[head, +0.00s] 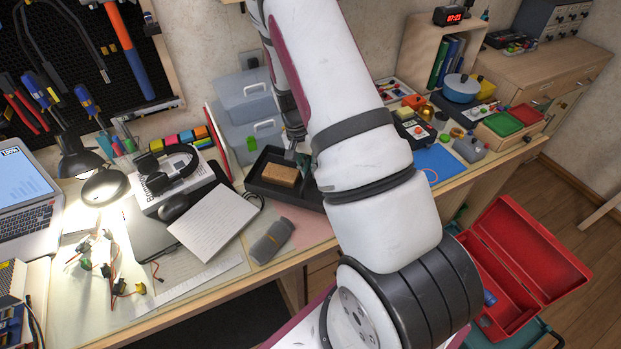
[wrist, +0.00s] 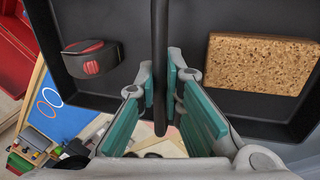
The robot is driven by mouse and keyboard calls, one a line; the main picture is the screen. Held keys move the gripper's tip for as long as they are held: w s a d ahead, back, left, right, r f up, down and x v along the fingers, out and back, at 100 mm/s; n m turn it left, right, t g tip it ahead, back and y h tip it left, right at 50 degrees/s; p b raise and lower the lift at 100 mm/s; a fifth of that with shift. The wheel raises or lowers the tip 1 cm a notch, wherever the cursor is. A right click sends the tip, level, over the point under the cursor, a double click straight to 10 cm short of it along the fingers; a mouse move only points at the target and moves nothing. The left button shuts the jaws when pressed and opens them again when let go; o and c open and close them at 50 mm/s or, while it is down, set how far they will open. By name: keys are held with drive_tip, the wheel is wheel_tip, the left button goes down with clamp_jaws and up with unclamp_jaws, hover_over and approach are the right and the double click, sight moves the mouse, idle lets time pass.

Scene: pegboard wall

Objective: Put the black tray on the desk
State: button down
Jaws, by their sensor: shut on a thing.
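The black tray (head: 262,187) is at the back middle of the desk (head: 310,229) in the head view, in front of the clear storage boxes. It holds a brown cork-like block (head: 280,175). In the wrist view the tray (wrist: 150,15) fills the upper part, with the block (wrist: 262,64) on the right and a black-and-red tape measure (wrist: 91,60) on the left. My gripper (wrist: 162,92) is shut on a thin upright black part of the tray. In the head view my gripper (head: 291,150) is partly hidden by my arm. I cannot tell whether the tray touches the desk.
Clear storage boxes (head: 245,98) stand behind the tray. A grey rolled cloth (head: 269,242), a paper pad (head: 213,222) and headphones (head: 168,170) lie to the left. A blue mat (head: 437,163) and several small parts lie to the right. An open red toolbox (head: 522,262) stands beyond the desk's front edge.

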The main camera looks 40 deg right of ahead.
sight(310, 185)
drive_tip(key=shift+w+a+x, duration=0.1)
drive_tip(key=shift+w+x, duration=0.05)
drive_tip(key=shift+x, duration=0.85)
drive_tip(key=shift+w+a+x, duration=0.1)
drive_tip(key=shift+w+x, duration=0.1)
drive_tip(key=shift+x, duration=0.75)
drive_tip(key=shift+f, duration=0.1)
drive_tip(key=c, duration=1.7)
unclamp_jaws()
